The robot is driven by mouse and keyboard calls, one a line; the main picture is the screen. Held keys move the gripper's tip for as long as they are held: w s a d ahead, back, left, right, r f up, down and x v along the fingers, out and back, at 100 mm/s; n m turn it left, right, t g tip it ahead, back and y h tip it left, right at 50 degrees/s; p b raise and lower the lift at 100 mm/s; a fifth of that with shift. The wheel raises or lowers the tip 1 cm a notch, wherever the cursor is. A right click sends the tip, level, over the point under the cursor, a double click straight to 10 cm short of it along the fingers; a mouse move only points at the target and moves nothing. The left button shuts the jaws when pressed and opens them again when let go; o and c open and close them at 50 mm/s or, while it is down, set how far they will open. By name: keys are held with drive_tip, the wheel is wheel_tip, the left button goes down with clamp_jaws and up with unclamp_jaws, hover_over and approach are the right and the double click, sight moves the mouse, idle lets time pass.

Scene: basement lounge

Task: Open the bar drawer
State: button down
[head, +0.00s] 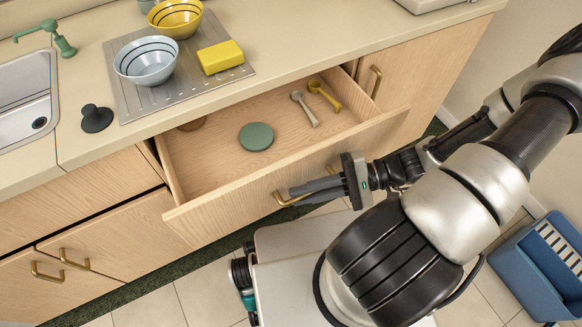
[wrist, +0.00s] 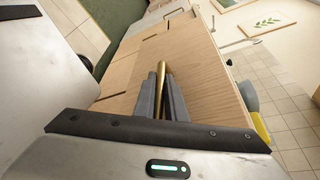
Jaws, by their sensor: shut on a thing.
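The bar drawer (head: 228,221) is pulled well out of the wooden counter in the head view. A green round lid-like disc (head: 256,136), a grey spoon or scoop (head: 305,108) and a yellow one (head: 325,95) lie inside. My gripper (head: 290,192) is at the drawer front, its fingers shut on the brass drawer handle (head: 279,200). In the wrist view the handle (wrist: 163,78) shows between the two dark fingers (wrist: 161,92). Part of the handle is hidden by the fingers. A brown round thing is partly hidden under the counter edge at the drawer's back left.
The counter (head: 90,30) holds a sink (head: 25,95), a steel drainboard (head: 128,95), a blue bowl (head: 147,62), a yellow bowl (head: 176,18) and a yellow sponge (head: 221,57). A blue crate (head: 525,275) stands on the floor at right. My base is close below the drawer.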

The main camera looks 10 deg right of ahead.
drive_tip(key=s+d, duration=0.2)
drive_tip(key=s, duration=0.5)
drive_tip(key=shift+p, duration=0.35)
drive_tip(key=c, duration=2.1)
unclamp_jaws()
drive_tip(key=shift+d, duration=0.15)
drive_tip(key=p+v, duration=0.1)
drive_tip(key=v, duration=1.6)
drive_tip(key=shift+d+r+p, duration=0.1)
drive_tip(key=shift+r+p, duration=0.05)
drive_tip(key=shift+p, duration=0.15)
